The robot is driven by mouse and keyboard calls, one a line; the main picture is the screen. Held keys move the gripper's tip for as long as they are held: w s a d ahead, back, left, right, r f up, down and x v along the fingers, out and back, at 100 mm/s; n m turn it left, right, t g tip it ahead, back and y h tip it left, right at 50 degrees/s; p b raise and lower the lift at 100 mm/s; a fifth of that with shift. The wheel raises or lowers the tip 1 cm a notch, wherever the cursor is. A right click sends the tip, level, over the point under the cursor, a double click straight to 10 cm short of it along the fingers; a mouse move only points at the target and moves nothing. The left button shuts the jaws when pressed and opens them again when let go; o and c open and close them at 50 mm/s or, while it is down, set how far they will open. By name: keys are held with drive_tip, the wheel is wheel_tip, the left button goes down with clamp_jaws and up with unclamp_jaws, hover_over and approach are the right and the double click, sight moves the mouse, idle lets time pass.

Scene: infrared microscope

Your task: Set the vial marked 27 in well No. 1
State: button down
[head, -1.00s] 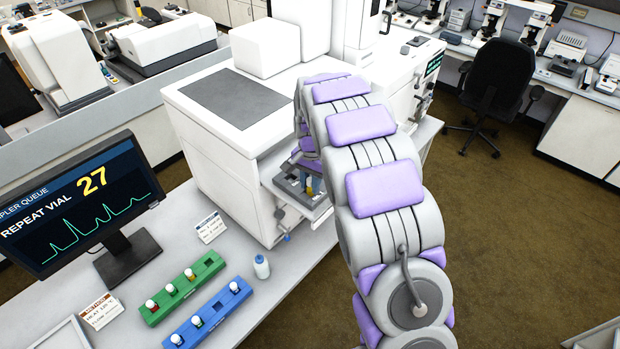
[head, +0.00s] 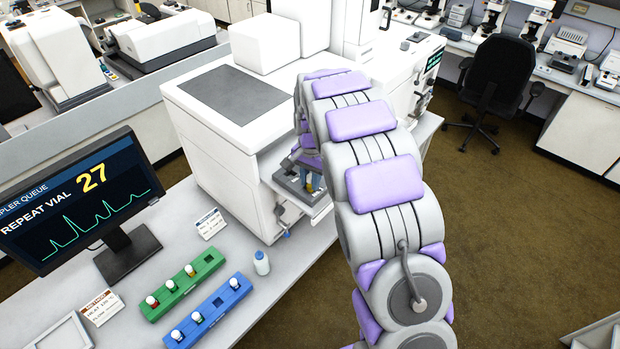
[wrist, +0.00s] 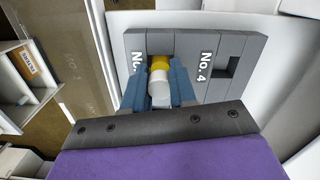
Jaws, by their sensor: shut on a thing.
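My gripper (wrist: 160,92) is shut on a vial (wrist: 160,78) with a white cap and a yellow part beyond it. No number can be read on the vial. It is at a grey well tray (wrist: 191,46), in front of the left well, whose label shows only "No."; the digit is hidden by a finger. I cannot tell how deep the vial sits. The right well is marked No. 4 and looks empty. In the head view the tray (head: 287,186) sticks out of the white instrument, and my arm partly covers it.
A monitor (head: 80,205) reads "REPEAT VIAL 27". A green rack (head: 183,285) and a blue rack (head: 208,313) hold several capped vials on the bench. A small bottle (head: 262,263) stands beside them. The white instrument (head: 215,145) walls the tray closely.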

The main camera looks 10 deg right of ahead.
drive_tip(key=shift+f, duration=0.1)
drive_tip(key=shift+c, duration=2.2)
unclamp_jaws()
drive_tip(key=shift+r+p, duration=0.8)
drive_tip(key=shift+r, duration=2.2)
